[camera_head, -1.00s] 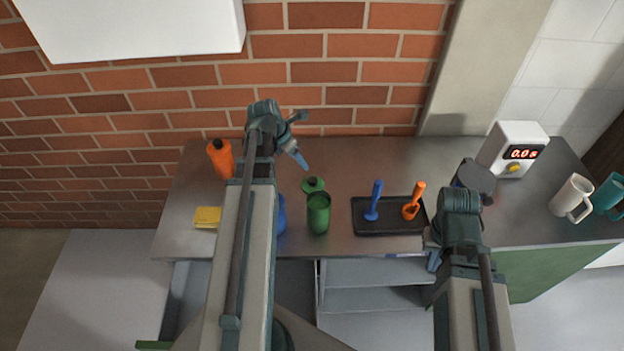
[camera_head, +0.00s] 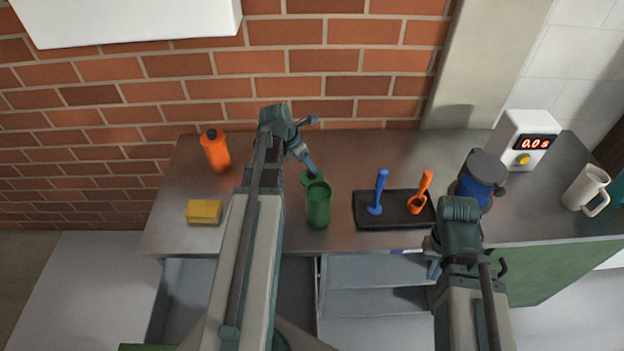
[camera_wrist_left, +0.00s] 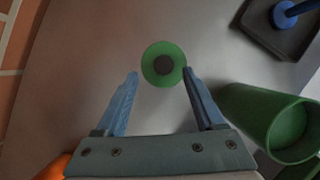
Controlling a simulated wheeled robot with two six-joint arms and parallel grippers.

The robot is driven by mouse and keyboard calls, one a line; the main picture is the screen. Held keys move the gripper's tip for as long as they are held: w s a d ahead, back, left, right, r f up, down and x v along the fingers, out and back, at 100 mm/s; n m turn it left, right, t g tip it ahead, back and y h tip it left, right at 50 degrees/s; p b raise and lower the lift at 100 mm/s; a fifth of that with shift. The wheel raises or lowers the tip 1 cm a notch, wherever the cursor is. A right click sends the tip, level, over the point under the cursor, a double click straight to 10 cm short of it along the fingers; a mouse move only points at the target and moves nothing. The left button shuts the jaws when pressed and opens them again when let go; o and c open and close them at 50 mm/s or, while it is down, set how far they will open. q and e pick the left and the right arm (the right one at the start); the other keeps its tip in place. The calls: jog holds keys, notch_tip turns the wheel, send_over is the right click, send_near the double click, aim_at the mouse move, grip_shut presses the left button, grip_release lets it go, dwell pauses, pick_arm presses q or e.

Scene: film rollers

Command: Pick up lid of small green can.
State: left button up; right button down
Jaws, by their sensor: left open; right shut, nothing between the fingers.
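The lid (camera_head: 308,179) of the small green can is a flat green disc with a dark round knob. It lies on the metal counter just behind the can. The small green can (camera_head: 319,207) stands upright and open; it also shows in the left wrist view (camera_wrist_left: 262,112), right of the fingers. My left gripper (camera_head: 311,169) is open over the lid. In the left wrist view the lid (camera_wrist_left: 152,79) lies just ahead of and between the blue fingertips (camera_wrist_left: 160,73), with nothing held. My right gripper (camera_head: 433,269) is shut and empty near the counter's front edge.
A black tray (camera_head: 393,224) with a blue and an orange tool is right of the can. An orange bottle (camera_head: 216,151) and a yellow sponge (camera_head: 204,212) are at left. A blue canister (camera_head: 482,180), timer (camera_head: 524,143) and white mug (camera_head: 586,190) are at right.

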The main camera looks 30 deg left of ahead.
aim_at(312, 175)
pick_arm(q)
jog(key=shift+s+b+x, duration=0.2)
jog(key=shift+b+x, duration=2.2)
jog(key=shift+x, duration=0.25)
jog(key=shift+d, duration=0.2)
grip_shut()
